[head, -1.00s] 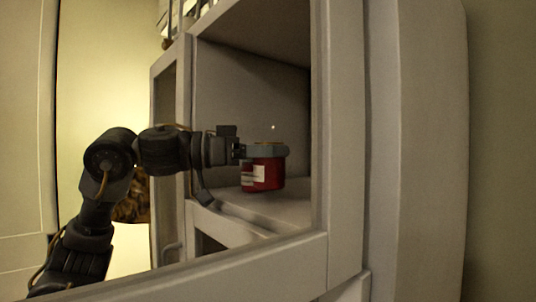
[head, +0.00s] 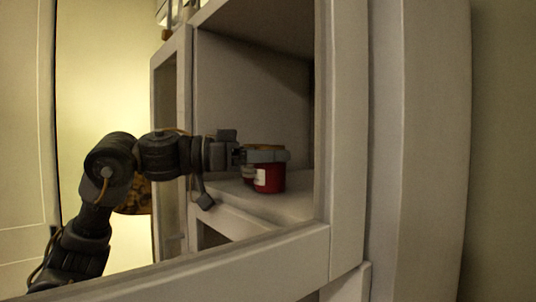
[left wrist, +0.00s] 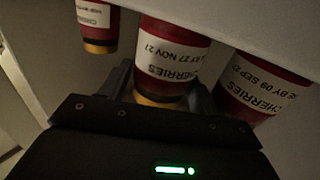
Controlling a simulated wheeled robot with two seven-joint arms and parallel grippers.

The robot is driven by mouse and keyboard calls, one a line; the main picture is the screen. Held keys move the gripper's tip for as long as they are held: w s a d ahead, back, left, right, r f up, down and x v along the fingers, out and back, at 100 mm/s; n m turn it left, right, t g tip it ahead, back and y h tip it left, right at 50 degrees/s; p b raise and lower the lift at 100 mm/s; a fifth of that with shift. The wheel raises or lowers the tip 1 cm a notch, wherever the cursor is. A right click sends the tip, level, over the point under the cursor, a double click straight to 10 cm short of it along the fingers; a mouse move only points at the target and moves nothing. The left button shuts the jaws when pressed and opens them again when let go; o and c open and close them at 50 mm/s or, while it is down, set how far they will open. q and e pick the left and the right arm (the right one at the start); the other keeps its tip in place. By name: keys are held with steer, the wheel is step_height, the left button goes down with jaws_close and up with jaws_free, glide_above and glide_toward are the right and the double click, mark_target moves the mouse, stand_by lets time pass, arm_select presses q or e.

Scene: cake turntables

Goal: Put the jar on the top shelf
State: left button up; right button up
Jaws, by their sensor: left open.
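A red jar (head: 270,179) with a white label stands on a cabinet shelf (head: 300,204) in the head view. My left gripper (head: 266,153) reaches in from the left at the height of the jar's top. In the left wrist view, a cherries jar (left wrist: 172,50) with a yellow lid lies between the open fingers, its label reading 27 NOV 21. A second cherries jar (left wrist: 262,82) is close on the right, and a smaller-looking red jar (left wrist: 97,22) is at the left. Parts of the fingers are hidden behind the jars. My right gripper is not in view.
The cabinet's front frame (head: 344,150) stands right of the compartment, and a lower rail (head: 220,268) runs across the front. The compartment's side wall (head: 250,90) rises behind the jar. There is free room above the jar, below the compartment's ceiling (head: 275,25).

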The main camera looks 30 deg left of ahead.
arm_select(q)
steer(key=shift+r, duration=0.2)
steer(key=shift+a, duration=0.15)
steer(key=b+v, duration=0.4)
steer(key=v, duration=0.7)
steer(key=shift+s+a, duration=0.25)
steer(key=shift+r, duration=0.1)
steer(key=shift+a, duration=0.1)
